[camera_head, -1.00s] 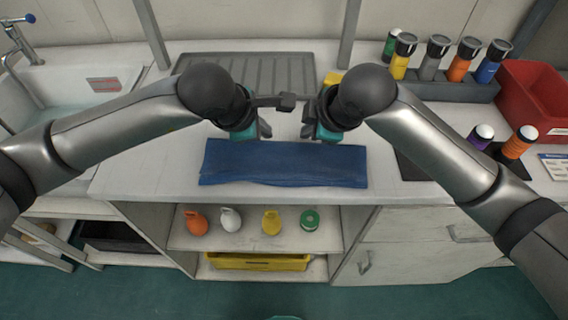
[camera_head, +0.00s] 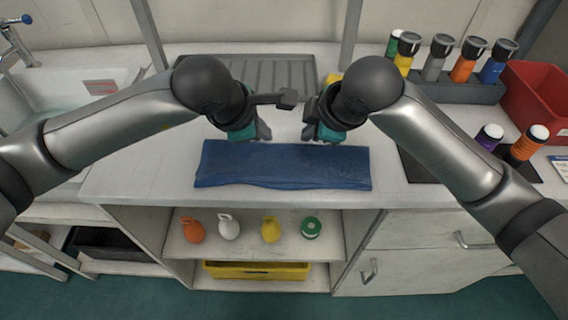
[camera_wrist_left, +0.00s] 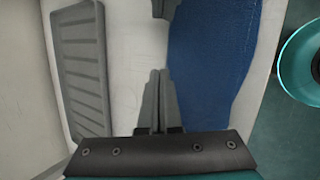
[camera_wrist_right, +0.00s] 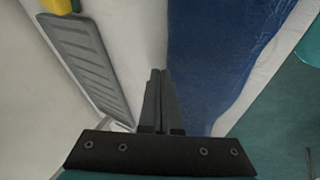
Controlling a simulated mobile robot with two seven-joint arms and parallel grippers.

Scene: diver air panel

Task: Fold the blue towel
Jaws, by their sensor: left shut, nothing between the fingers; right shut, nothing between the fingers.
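The blue towel (camera_head: 284,166) lies as a long, narrow, flat strip along the front of the white counter. It also shows in the left wrist view (camera_wrist_left: 212,60) and the right wrist view (camera_wrist_right: 215,60). My left gripper (camera_head: 266,138) is shut and empty just behind the towel's far edge, left of its middle. My right gripper (camera_head: 308,137) is shut and empty behind the same edge, right of the middle. In both wrist views the closed fingers, left (camera_wrist_left: 160,78) and right (camera_wrist_right: 158,76), are beside the towel's edge. I cannot tell their exact height over the counter.
A grey ribbed drainer (camera_head: 270,72) lies behind the grippers. A rack of capped bottles (camera_head: 462,68) and a red bin (camera_head: 540,95) stand at the right, near two bottles on a dark mat (camera_head: 420,168). A sink (camera_head: 75,85) is at the left. Shelves below hold several small items.

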